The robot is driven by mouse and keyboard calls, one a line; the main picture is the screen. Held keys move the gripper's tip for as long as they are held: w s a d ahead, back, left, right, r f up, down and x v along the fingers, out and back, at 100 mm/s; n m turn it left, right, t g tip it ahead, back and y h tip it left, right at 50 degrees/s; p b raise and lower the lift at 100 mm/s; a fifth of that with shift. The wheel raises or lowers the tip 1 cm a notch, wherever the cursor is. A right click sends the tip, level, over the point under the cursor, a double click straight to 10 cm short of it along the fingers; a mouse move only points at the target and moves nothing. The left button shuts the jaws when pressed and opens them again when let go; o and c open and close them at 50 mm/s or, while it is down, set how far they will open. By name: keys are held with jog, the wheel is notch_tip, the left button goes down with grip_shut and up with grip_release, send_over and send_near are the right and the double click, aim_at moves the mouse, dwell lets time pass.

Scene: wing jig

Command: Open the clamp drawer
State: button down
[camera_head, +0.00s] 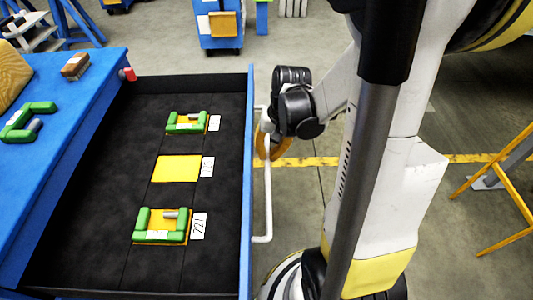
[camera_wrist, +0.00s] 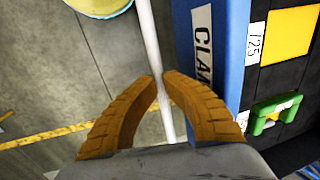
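The clamp drawer (camera_head: 100,190) is pulled out from the blue workbench, its black-lined inside in full view. Its blue front panel shows on the right of the wrist view (camera_wrist: 215,70), with lettering starting "CLAM". A white bar handle (camera_head: 267,205) runs along the outside of the front; it also crosses the wrist view (camera_wrist: 152,40). My gripper (camera_head: 270,146) is at the handle. In the wrist view, its orange fingertips (camera_wrist: 160,78) close on both sides of the bar. Green clamps (camera_head: 187,122) (camera_head: 162,224) lie in the drawer on yellow patches, with a bare yellow patch (camera_head: 177,168) between them.
The blue bench top (camera_head: 70,110) holds another green clamp (camera_head: 28,122) and a brush-like block (camera_head: 75,66). A blue cart (camera_head: 219,28) stands at the back. A yellow-framed stand (camera_head: 505,185) is at right. Floor shows beyond the drawer front.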

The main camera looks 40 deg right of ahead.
jog(key=c, duration=1.4)
grip_release()
jog(key=r, duration=0.4)
jog(key=s+d+r, duration=0.1)
jog(key=r, duration=0.2)
jog(key=d+r, duration=0.1)
jog(key=r, duration=0.3)
jog(key=shift+s+r, duration=0.2)
jog(key=shift+r, duration=0.15)
